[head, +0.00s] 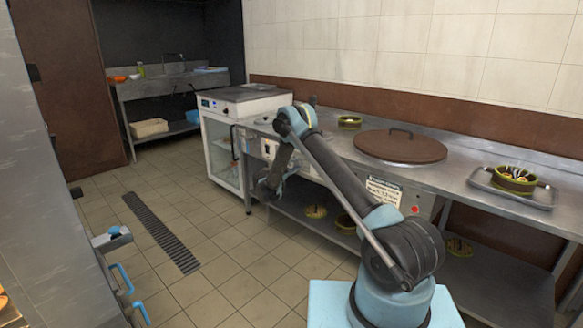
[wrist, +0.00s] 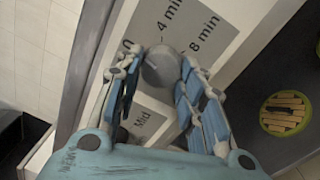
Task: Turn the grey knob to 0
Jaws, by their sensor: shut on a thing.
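The grey knob (wrist: 162,67) is round and sits on a grey dial plate (wrist: 208,28) in the wrist view. My gripper (wrist: 160,68) is shut on it, with one blue-padded finger on each side. The dial plate reads "4 min" above the knob and "8 min" to its upper right. In the head view, my gripper (head: 270,187) is low at the front of the counter unit, and my arm hides the knob.
A second label, "Mid", and a dark round part (wrist: 121,135) lie below the knob. The steel counter (head: 455,180) holds a brown lid (head: 401,150), a green bowl (head: 350,122) and a tray (head: 540,199) with a filled bowl. A white cabinet (head: 222,150) stands left. The tiled floor is open.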

